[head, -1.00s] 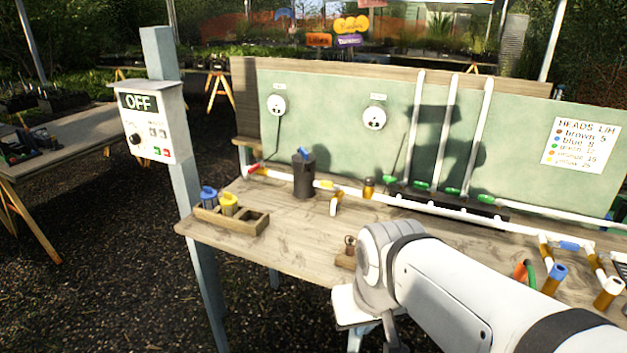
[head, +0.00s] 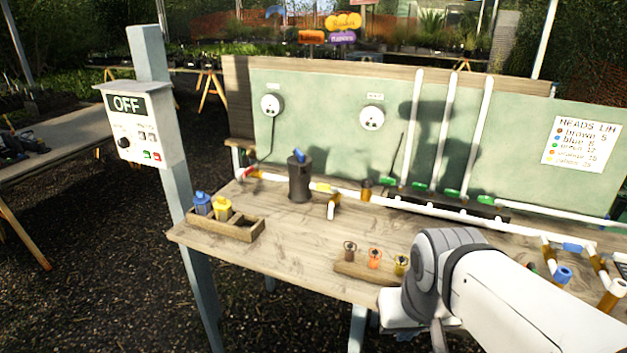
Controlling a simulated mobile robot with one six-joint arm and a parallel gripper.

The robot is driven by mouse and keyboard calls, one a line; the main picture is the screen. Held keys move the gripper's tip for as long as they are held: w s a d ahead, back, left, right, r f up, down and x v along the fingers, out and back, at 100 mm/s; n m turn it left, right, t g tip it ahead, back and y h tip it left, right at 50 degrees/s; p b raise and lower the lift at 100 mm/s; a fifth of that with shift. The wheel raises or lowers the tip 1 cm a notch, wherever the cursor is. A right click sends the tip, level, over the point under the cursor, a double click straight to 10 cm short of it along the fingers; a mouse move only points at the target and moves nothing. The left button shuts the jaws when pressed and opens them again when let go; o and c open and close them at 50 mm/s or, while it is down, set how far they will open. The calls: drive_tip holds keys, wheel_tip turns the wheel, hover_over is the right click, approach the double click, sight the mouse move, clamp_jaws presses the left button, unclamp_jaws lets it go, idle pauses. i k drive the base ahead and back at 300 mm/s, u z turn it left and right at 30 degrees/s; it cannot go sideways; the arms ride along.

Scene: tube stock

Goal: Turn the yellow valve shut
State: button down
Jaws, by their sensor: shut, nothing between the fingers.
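The yellow valve (head: 323,187) is a small yellow handle on the white pipe (head: 350,193) along the back of the bench. It sits just right of the dark canister (head: 300,178), above a short white outlet (head: 332,209). It is too small to tell which way its handle is turned. My arm (head: 445,275) is at the lower right, in front of the bench edge and well apart from the valve. My gripper's fingers do not show.
A wooden block with brown, orange and yellow heads (head: 401,264) stands near the front edge. A wooden tray (head: 240,232) with blue and yellow pieces is at left. Green valves (head: 420,187) and upright pipes stand behind. A control box (head: 140,130) reads OFF. Mid-bench is clear.

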sight(319, 185)
drive_tip(key=u, duration=0.05)
drive_tip(key=i, duration=0.95)
drive_tip(key=z, duration=0.05)
